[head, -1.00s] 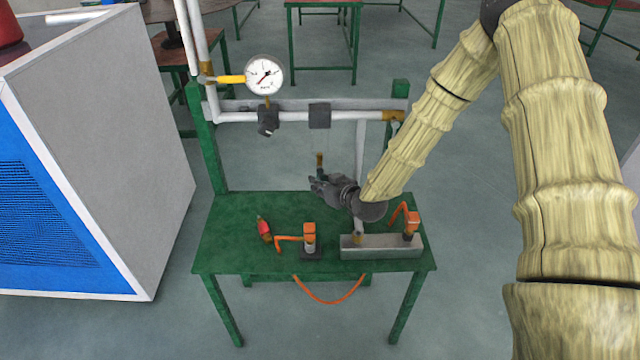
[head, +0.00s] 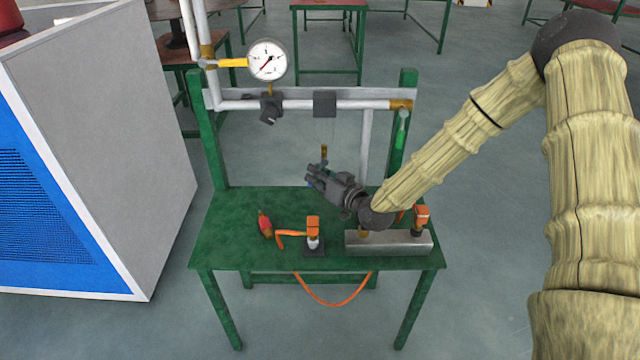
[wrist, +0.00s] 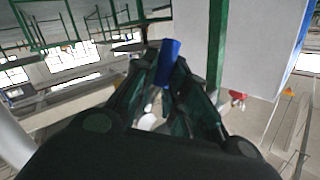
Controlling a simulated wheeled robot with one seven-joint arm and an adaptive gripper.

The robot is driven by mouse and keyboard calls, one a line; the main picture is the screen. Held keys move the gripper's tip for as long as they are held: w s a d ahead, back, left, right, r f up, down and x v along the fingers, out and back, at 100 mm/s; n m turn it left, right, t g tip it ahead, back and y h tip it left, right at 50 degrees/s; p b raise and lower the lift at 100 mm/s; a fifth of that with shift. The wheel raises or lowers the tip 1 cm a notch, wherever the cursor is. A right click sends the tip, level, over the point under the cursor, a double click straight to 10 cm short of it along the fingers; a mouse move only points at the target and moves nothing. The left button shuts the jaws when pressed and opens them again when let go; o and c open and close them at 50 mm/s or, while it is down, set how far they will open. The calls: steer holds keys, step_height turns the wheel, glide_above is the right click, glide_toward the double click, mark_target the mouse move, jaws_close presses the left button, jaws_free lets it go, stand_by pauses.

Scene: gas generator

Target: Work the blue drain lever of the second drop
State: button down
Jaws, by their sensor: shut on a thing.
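My gripper (head: 316,178) is over the green table, its fingers pointing left and slightly up. In the wrist view my gripper (wrist: 165,85) is closed around a blue lever (wrist: 168,60), which stands up between the two fingers. The lever does not show clearly in the head view, where the gripper hides it. A small brass fitting (head: 324,152) is just above the fingers. A dark block (head: 324,103) sits on the white horizontal pipe (head: 360,104) above it, and a dark valve (head: 270,108) hangs below the round gauge (head: 267,60).
The green table (head: 235,220) carries a red-and-brass part (head: 264,225), an orange-handled valve (head: 313,228) and a grey metal block (head: 385,244) with another orange valve (head: 420,216). Green posts flank the pipe. A large blue-and-grey cabinet (head: 130,150) stands at the left.

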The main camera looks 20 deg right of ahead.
steer(key=shift+w+a+r+m+t+y+b, duration=0.1)
steer(key=shift+a+m+t+y+b, duration=0.15)
steer(key=shift+m+t+y+b, duration=0.4)
steer(key=shift+r+h, duration=0.1)
steer(key=shift+h, duration=0.15)
steer(key=c, duration=1.7)
jaws_free()
steer(key=shift+r, duration=0.1)
